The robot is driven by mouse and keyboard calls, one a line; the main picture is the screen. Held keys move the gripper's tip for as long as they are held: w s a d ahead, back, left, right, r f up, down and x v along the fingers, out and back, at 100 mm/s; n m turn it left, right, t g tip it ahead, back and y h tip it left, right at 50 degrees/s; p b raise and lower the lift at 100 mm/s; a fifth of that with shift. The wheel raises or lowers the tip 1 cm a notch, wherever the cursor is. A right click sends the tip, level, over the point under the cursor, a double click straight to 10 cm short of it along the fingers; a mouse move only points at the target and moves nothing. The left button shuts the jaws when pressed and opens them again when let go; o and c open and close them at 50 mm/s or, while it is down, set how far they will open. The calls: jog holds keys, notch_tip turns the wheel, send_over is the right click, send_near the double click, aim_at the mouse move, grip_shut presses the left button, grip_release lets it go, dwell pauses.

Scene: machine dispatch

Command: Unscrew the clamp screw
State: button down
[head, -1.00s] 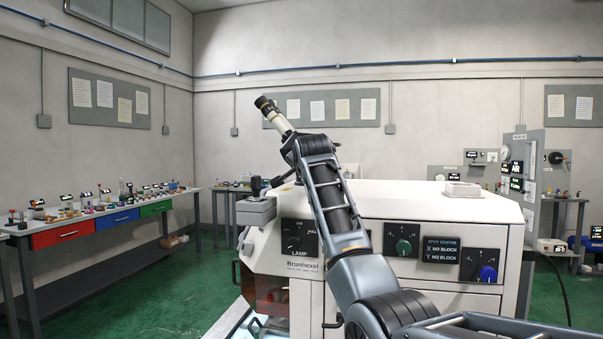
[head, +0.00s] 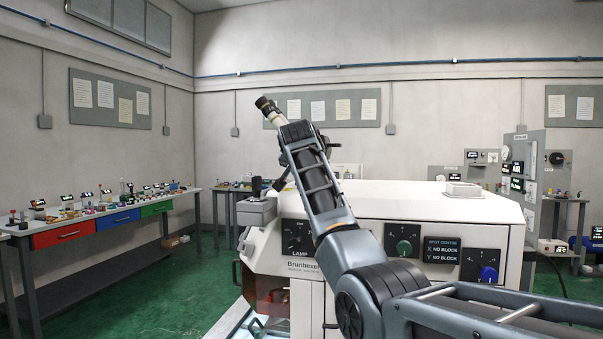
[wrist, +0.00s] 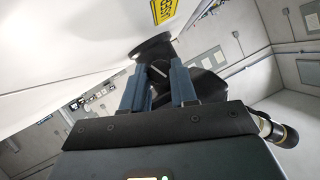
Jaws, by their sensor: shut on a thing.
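In the wrist view my gripper (wrist: 160,78) has its two blue fingers on either side of a dark round part, which I take to be the clamp screw (wrist: 158,70). A pale mark shows on its face between the fingers. The gripper is shut on it. A wider black part lies just beyond the fingertips, and I cannot tell how the screw joins it. In the head view my arm crosses in front of the white machine (head: 400,200), and the gripper and screw cannot be made out there.
The eyepiece tube (head: 268,108) rises behind my arm and shows beside the gripper in the wrist view (wrist: 283,134). A grey block with a black knob (head: 256,186) sits at the machine's left. A yellow label (wrist: 163,10) is near the gripper. Green floor (head: 150,290) is clear at left.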

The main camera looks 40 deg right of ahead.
jog(key=n+g, duration=0.1)
jog(key=n+g+h, duration=0.1)
jog(key=n, duration=0.2)
jog(key=shift+w+a+r+g+h, duration=0.1)
jog(key=shift+w+a+g+h, duration=0.15)
jog(key=shift+g+h, duration=0.15)
jog(key=shift+w+n+g+h, duration=0.1)
jog(key=shift+n+g+h, duration=0.6)
jog(key=shift+n, duration=0.5)
jog(key=shift+w+a+n+g+h, duration=0.1)
jog(key=shift+n+g+h, duration=0.55)
jog(key=shift+n, duration=0.45)
jog(key=c, duration=0.9)
grip_release()
jog(key=shift+f, duration=0.2)
